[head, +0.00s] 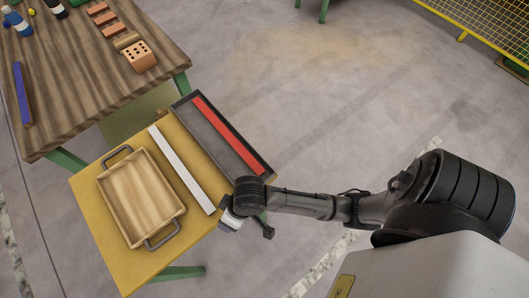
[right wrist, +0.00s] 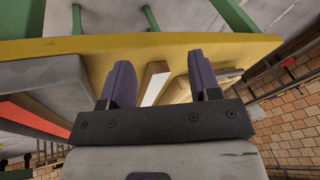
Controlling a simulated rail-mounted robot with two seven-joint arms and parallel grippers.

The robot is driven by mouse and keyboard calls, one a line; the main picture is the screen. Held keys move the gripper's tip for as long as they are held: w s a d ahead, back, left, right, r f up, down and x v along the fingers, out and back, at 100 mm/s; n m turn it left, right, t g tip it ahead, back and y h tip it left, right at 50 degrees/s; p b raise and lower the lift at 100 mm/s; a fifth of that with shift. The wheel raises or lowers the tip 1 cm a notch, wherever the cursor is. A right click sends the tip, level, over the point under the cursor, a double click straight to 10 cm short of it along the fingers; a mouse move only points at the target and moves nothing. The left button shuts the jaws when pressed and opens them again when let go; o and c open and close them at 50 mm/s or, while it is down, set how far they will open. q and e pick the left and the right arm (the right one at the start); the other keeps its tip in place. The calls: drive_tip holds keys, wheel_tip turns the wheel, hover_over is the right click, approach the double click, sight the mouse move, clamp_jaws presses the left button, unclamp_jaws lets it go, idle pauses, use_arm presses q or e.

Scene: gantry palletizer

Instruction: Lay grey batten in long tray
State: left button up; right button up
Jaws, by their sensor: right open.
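The pale grey batten (head: 180,170) lies on the yellow table top (head: 88,192), between the long tray and a wooden tray. The long tray (head: 257,163) is dark grey and shallow, and a red batten (head: 225,132) lies along inside it. My right gripper (head: 232,222) is near the batten's near end at the table's edge. In the right wrist view its two purple fingers (right wrist: 160,72) are open, with the batten's end (right wrist: 154,88) showing in the gap beyond them. I cannot tell whether they touch it. My left gripper is not in view.
The wooden tray (head: 124,152) with dark handles stands left of the batten. A brown wooden table (head: 85,75) behind holds a blue batten (head: 22,95), a perforated block (head: 138,56), several reddish blocks and bottles. Floor to the right is open, up to a yellow mesh fence (head: 490,25).

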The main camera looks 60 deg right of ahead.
drive_tip(key=shift+o, duration=0.4)
drive_tip(key=s+d+f+h, duration=0.1)
drive_tip(key=s+d+h, duration=0.2)
drive_tip(key=s+d, duration=0.8)
drive_tip(key=shift+s+d+f+t, duration=0.15)
drive_tip(key=shift+s+f+t, duration=0.15)
drive_tip(key=shift+s+t, duration=0.15)
drive_tip(key=shift+w, duration=0.1)
